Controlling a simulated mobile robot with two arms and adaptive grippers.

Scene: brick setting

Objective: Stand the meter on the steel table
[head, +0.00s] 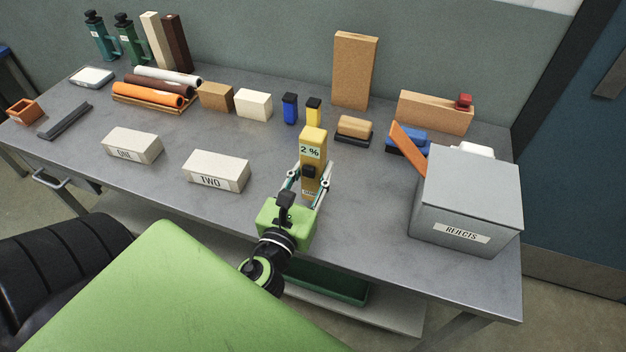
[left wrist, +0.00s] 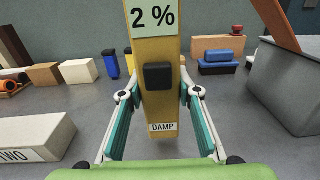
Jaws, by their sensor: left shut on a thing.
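The meter (head: 313,138) is a tall mustard-yellow block with a "2 %" display, a black knob and a "DAMP" label. It also fills the middle of the left wrist view (left wrist: 160,110). My left gripper (head: 308,181) is shut on its lower part, with one finger on each side. The meter looks upright over the steel table (head: 360,215), near the front middle. I cannot tell whether its base touches the tabletop. My right gripper is not in view.
A grey REJECTS box (head: 465,195) stands at the right. White blocks ONE (head: 132,146) and TWO (head: 216,171) lie to the left.

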